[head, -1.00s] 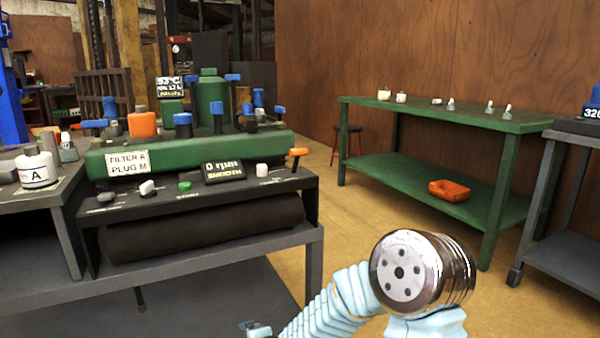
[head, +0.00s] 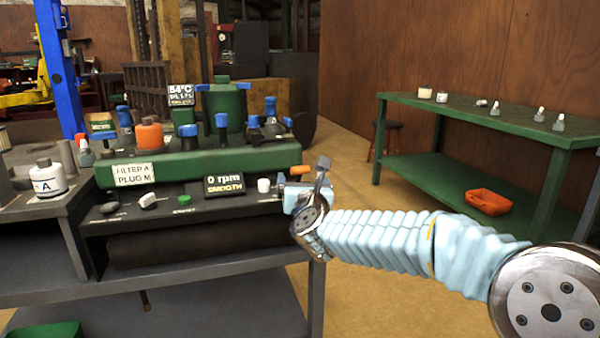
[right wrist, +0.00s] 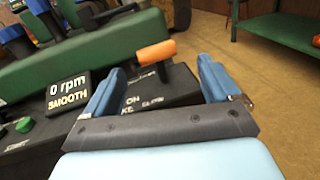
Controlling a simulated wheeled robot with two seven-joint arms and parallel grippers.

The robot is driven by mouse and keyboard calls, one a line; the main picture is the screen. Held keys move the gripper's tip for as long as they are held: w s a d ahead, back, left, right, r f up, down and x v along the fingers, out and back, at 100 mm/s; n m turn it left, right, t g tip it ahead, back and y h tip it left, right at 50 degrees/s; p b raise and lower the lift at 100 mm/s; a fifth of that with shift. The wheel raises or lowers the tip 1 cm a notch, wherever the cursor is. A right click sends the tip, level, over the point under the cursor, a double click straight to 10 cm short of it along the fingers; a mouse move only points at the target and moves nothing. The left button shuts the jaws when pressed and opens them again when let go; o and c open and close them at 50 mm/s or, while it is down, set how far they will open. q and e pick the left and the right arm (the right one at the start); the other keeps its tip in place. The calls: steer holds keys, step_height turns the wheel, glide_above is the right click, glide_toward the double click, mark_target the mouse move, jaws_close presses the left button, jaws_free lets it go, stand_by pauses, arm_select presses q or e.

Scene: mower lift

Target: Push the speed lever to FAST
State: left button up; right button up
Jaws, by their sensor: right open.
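The speed lever has an orange grip on a dark stem. In the head view the orange grip (head: 300,170) shows just above my right gripper (head: 305,185), at the right end of the black control panel (head: 165,218). In the right wrist view the orange grip (right wrist: 156,52) stands ahead, between the lines of the two blue fingers of my right gripper (right wrist: 160,78). The fingers are apart with nothing between them. I cannot tell from the frames whether they touch the lever. The lever's FAST marking cannot be read. My left gripper is not in view.
A display (head: 224,185) reads 0 rpm and SMOOTH. A white knob (head: 263,185) and a green button (head: 184,199) are on the panel. The green engine block (head: 200,165) rises behind. A green table (head: 480,118) stands at right, with open floor between.

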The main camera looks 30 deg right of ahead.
mark_target(300, 175)
steer(key=x, duration=0.5)
steer(key=shift+p, duration=0.3)
steer(key=shift+a, duration=0.1)
steer(key=shift+c, duration=0.3)
